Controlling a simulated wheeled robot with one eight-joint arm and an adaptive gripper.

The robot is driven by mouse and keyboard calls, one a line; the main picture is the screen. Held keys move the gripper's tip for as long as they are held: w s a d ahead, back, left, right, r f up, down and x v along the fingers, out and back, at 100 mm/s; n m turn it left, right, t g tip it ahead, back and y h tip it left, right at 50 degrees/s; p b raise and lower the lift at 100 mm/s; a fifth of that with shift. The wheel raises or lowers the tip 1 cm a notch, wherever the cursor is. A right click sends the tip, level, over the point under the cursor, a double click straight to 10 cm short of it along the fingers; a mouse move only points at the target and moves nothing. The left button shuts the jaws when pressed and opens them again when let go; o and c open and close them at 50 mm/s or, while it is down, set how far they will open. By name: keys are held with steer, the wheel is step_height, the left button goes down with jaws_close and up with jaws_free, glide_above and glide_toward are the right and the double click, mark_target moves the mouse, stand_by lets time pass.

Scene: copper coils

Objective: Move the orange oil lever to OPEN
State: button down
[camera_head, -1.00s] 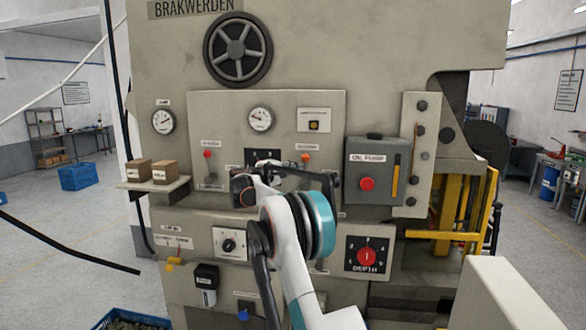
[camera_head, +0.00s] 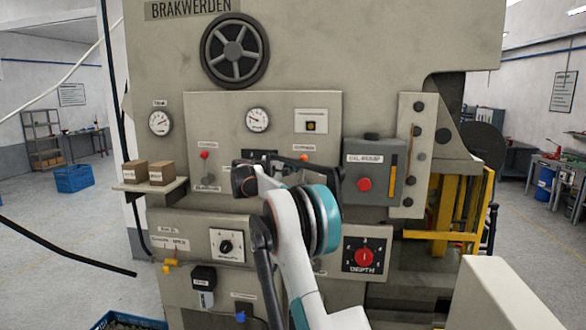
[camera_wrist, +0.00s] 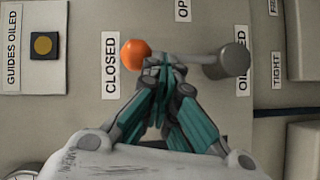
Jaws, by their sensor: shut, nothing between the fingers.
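The oil lever shows in the wrist view as an orange ball knob (camera_wrist: 135,53) on a thin grey rod, with a round grey hub (camera_wrist: 233,61) at the rod's right end. The knob points at the CLOSED label (camera_wrist: 111,65). The OPEN label (camera_wrist: 183,10) is cut off at the top edge. My gripper (camera_wrist: 166,62) is shut and empty. Its fingertips overlap the rod in the picture, just right of the knob; I cannot tell whether they touch it. In the head view my arm's wrist covers the panel around the lever.
A GUIDES OILED plate with a yellow button (camera_wrist: 43,45) lies left in the wrist view.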

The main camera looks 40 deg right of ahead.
steer(key=shift+s+d+f+m+t+y+b, duration=0.8)
steer(key=shift+s+d+m+y, duration=0.5)
steer(key=shift+m, duration=0.2)
steer(key=shift+s+d+f+m+t+y+b, duration=0.8)
steer(key=shift+s+d+m+y, duration=0.3)
steer(key=shift+s+m, duration=0.4)
steer(key=shift+s+d+f+m+t+y+b, duration=0.8)
steer(key=shift+s+d+m+y, duration=0.45)
steer(key=shift+m, duration=0.25)
steer(key=shift+s, duration=0.15)
